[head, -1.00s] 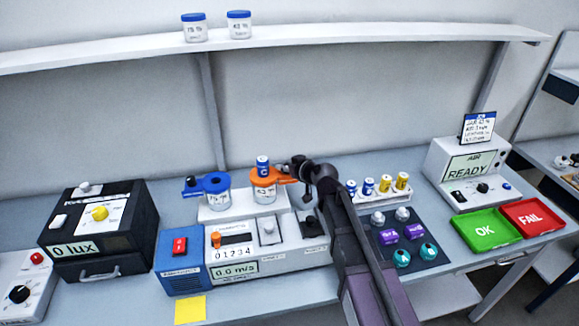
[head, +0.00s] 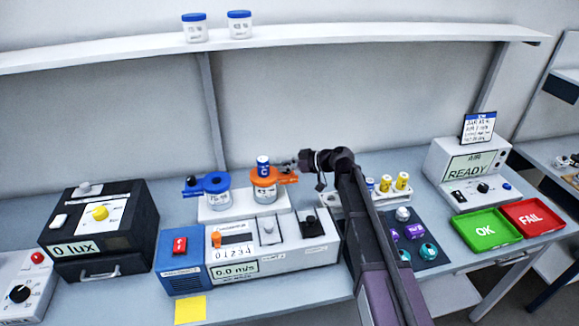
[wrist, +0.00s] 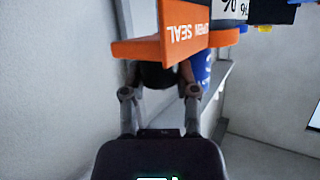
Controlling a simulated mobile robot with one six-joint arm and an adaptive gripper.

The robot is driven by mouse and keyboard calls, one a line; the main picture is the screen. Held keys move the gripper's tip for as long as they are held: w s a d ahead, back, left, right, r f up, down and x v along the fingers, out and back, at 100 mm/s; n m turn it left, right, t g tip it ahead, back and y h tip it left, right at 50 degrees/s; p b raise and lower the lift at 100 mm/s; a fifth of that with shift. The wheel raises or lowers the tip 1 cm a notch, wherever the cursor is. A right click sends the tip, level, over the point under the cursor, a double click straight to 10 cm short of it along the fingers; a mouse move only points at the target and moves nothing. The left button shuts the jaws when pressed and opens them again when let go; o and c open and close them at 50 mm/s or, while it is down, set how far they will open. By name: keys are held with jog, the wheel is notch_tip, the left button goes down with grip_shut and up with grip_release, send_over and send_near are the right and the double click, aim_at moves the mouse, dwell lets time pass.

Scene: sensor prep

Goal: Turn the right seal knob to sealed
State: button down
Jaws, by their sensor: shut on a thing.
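The right jar (head: 265,195) stands on the white block with an orange seal fitting (head: 266,178) on top and a blue-capped vial (head: 263,165) upright in it. The orange plate also shows in the wrist view (wrist: 140,50), lettered OPEN and SEAL. My gripper (wrist: 160,88) is shut on the dark right seal knob (wrist: 157,75), just below the plate's edge in that view. In the head view my gripper (head: 301,161) is at the right end of the orange fitting. Which mark the knob points to cannot be told.
The left jar with a blue fitting (head: 210,183) stands close on the left. The flow unit (head: 235,268) is in front. A vial rack (head: 380,201) and a dark mat (head: 431,250) are partly behind my arm on the right. The shelf (head: 110,53) runs above.

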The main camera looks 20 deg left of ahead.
jog(key=shift+w, duration=0.2)
jog(key=shift+c, duration=1.8)
grip_release()
jog(key=shift+d, duration=0.1)
jog(key=shift+s, duration=0.1)
